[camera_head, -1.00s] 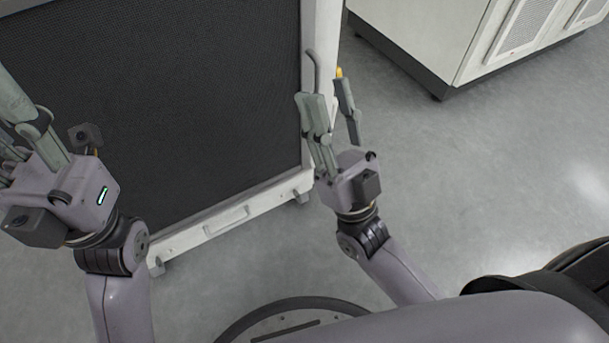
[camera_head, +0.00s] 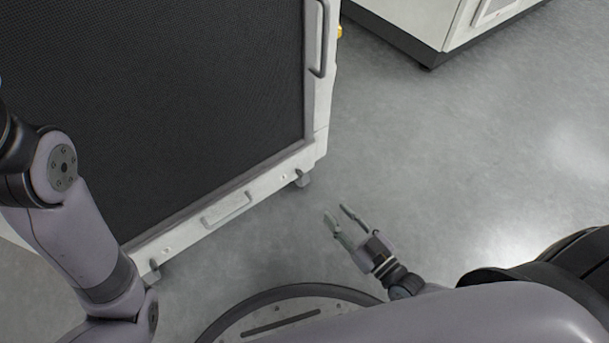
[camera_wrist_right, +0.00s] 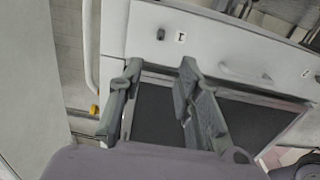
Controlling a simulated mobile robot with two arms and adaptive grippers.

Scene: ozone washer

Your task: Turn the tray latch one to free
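In the right wrist view, a small dark latch (camera_wrist_right: 160,34) sits on a pale panel beside a label marked 1 (camera_wrist_right: 180,37). My right gripper (camera_wrist_right: 160,68) has its fingers spread and empty. In that view its fingertips appear just below the latch, apart from it as far as I can tell. In the head view the right gripper (camera_head: 335,210) is low, over the floor to the right of the cabinet (camera_head: 312,150). The latch cannot be made out there. My left arm shows at the left, but its gripper is out of frame.
A label marked 2 (camera_wrist_right: 305,73) and a curved handle (camera_wrist_right: 245,76) are on the same panel. The cabinet has a dark mesh front (camera_head: 160,100), a vertical handle (camera_head: 322,40) and a yellow knob (camera_head: 339,31). Another white cabinet (camera_head: 415,20) stands behind. Floor at right is clear.

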